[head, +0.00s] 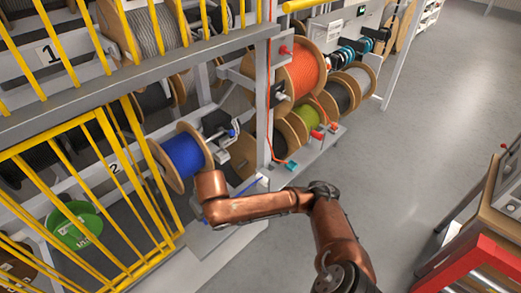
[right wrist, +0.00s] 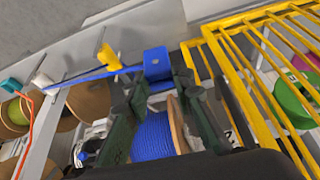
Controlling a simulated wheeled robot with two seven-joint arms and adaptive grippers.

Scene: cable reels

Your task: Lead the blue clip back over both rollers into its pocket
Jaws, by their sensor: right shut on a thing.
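The blue clip (right wrist: 157,63) is a blue block between my right gripper's fingertips (right wrist: 158,82) in the right wrist view. My right gripper is shut on it. A blue cable (right wrist: 85,76) runs left from the clip to a white roller (right wrist: 41,78); it also shows in the head view (head: 248,185). A yellow peg (right wrist: 108,57) stands beside the cable. The blue reel (head: 183,157) is on the rack, and its windings show below the fingers (right wrist: 152,135). In the head view my arm hides the gripper and clip. I cannot make out the pocket. My left gripper is out of view.
Yellow guard bars (head: 160,205) stand left of the blue reel. An orange reel (head: 303,71) and its hanging orange cable with a teal clip (head: 292,165) are to the right.

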